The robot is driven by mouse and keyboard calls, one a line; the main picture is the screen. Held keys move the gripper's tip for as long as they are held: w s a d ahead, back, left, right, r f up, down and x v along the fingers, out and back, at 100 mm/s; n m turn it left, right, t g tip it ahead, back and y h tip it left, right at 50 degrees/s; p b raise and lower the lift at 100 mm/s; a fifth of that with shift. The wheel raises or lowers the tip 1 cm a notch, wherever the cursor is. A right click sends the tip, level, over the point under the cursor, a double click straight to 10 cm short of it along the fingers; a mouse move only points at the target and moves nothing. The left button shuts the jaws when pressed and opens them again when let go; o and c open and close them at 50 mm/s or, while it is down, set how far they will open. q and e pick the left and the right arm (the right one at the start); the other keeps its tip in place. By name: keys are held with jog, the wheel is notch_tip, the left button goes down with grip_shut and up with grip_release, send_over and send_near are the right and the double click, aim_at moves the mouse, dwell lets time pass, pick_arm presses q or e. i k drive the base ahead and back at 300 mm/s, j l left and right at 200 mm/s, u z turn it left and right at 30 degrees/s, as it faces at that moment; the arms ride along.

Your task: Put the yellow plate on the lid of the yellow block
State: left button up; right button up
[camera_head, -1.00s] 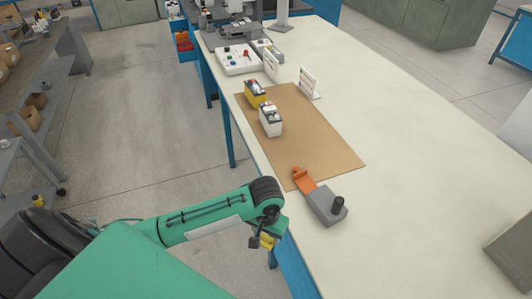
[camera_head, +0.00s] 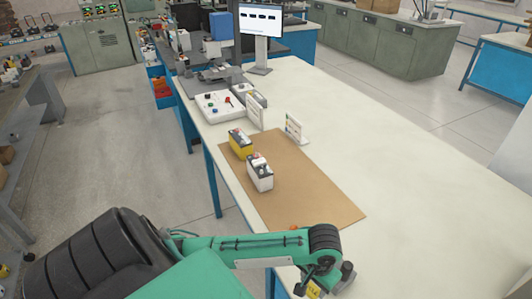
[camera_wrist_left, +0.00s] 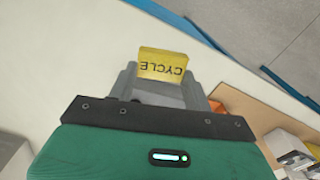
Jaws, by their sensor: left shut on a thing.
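The yellow plate (camera_wrist_left: 162,64), marked "CYCLE", is held between the fingers of my left gripper (camera_wrist_left: 158,82), which is shut on it. In the head view the left gripper (camera_head: 306,285) is low in the picture, with the plate (camera_head: 314,291) showing at its tip. The yellow block (camera_head: 241,144), with a dark and light top, stands upright on the brown mat (camera_head: 310,190), well up and left of the gripper. The plate is apart from it. My right gripper is not in view.
A white block (camera_head: 260,174) stands close in front of the yellow one. A small sign (camera_head: 294,128) and a white tray (camera_head: 219,106) stand farther back. The table's right side (camera_head: 420,170) is clear.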

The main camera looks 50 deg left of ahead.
aim_at(241, 136)
jog(key=j+z, duration=0.4)
jog(key=j, duration=4.25)
jog(key=i+z, duration=0.05)
